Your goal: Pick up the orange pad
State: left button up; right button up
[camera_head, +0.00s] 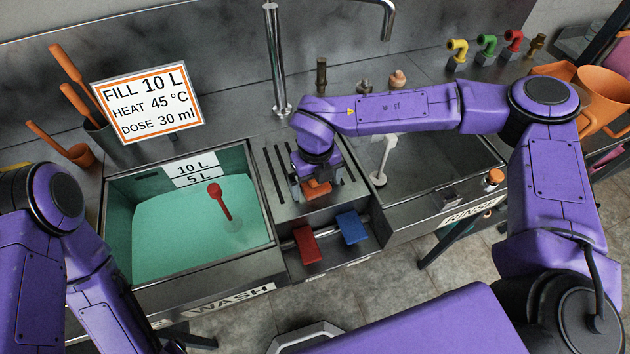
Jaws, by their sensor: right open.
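The orange pad (316,188) is a small orange block on the slotted metal plate between the two basins, near its front edge. My right gripper (313,192) points down at the pad. Its jaws are open, with the fingers close around or just above the pad, and it hides part of it. I cannot tell whether the fingers touch the pad. My left arm shows at the lower left, but its gripper is out of view.
The wash basin (255,175) with green liquid and a red-handled tool (220,202) is left. The rinse basin (440,190) is right, with a white-handled tool (384,158). A tall faucet (275,60) rises behind.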

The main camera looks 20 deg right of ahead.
jog(key=shift+s, duration=0.1)
jog(key=c, duration=1.1)
jog(key=shift+r, duration=0.15)
jog(key=shift+c, duration=0.2)
jog(key=shift+r, duration=0.3)
jog(key=s+a+r+b, duration=0.4)
jog(key=s+a+r, duration=0.4)
jog(key=s+r, duration=0.3)
jog(key=shift+s+r+b, duration=0.2)
jog(key=shift+r+b, duration=0.2)
jog(key=shift+r, duration=0.2)
